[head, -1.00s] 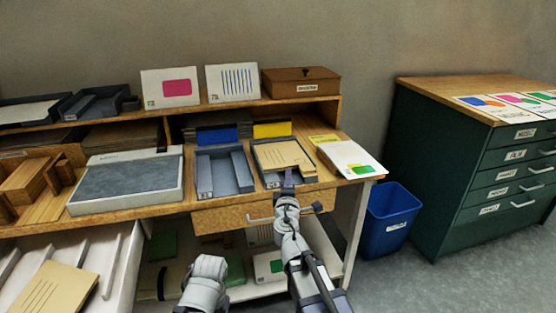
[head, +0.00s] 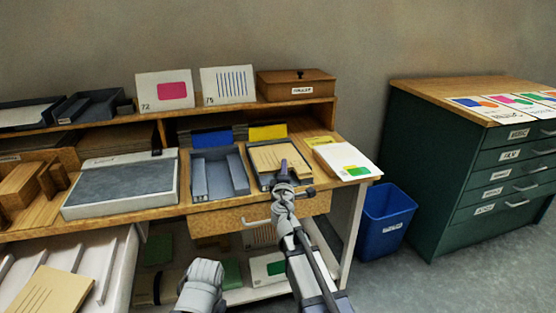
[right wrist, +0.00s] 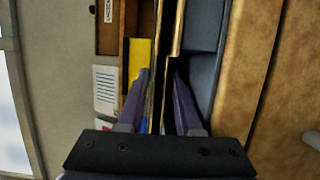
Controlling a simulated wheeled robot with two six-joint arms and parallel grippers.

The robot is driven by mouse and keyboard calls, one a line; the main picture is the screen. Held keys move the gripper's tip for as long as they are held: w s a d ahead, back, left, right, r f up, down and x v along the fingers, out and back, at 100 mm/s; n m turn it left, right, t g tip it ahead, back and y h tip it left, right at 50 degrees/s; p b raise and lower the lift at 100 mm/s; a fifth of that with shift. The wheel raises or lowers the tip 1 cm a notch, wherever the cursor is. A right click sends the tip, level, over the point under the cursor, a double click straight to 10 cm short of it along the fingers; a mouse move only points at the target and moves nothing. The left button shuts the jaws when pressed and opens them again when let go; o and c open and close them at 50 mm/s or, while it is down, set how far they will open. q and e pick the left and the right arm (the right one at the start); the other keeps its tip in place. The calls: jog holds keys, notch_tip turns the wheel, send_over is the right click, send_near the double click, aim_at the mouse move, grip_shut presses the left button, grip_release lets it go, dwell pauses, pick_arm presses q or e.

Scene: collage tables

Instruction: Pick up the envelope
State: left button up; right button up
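A tan envelope with dark lines (head: 264,158) lies in the dark tray with the yellow divider (head: 267,132) on the desk. My right gripper (head: 285,166) reaches over the front of this tray, at the envelope's near right part. In the right wrist view my right gripper (right wrist: 160,85) is open, its two purple fingers on either side of a thin tan edge that looks like the envelope seen edge-on. Gaps show beside the fingers, and I cannot tell of any contact. Another tan envelope (head: 50,290) lies in the open drawer at lower left.
A grey tray with a blue divider (head: 212,138) stands just left. A white packet with a green patch (head: 347,160) lies to the right. Cards and a brown box (head: 297,86) stand on the shelf. A blue bin (head: 385,222) is on the floor, right.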

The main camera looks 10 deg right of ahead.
jog(key=shift+w, duration=0.15)
grip_shut()
jog(key=shift+r, duration=0.1)
dwell(0.5)
notch_tip(320, 180, up, 10)
jog(key=p, duration=1)
